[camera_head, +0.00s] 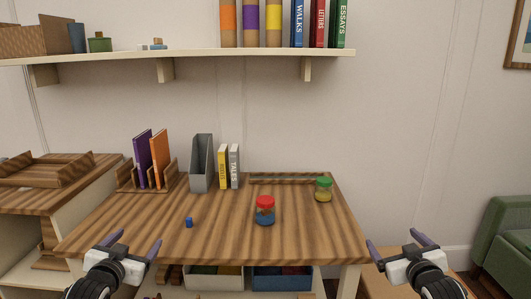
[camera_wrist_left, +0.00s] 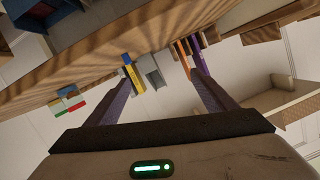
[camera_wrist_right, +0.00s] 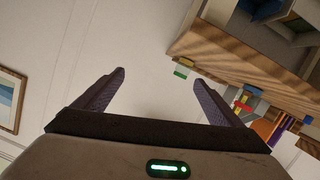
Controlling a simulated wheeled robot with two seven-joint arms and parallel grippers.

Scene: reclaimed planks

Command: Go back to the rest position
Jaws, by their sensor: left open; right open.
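My left gripper (camera_head: 136,243) is open and empty at the front left corner of the wooden desk (camera_head: 130,235). My right gripper (camera_head: 395,245) is open and empty just off the desk's front right corner. In the left wrist view my left fingers (camera_wrist_left: 157,83) are spread with nothing between them. In the right wrist view my right fingers (camera_wrist_right: 158,80) are also apart and empty. Both grippers stand clear of the things on the desk.
On the desk are a red-lidded jar (camera_head: 265,211), a green-lidded jar (camera_head: 323,190), a small blue block (camera_head: 189,222), a grey file holder (camera_head: 201,163) and upright books (camera_head: 234,166). A shelf (camera_head: 200,54) hangs above. A green armchair (camera_head: 503,240) stands at right.

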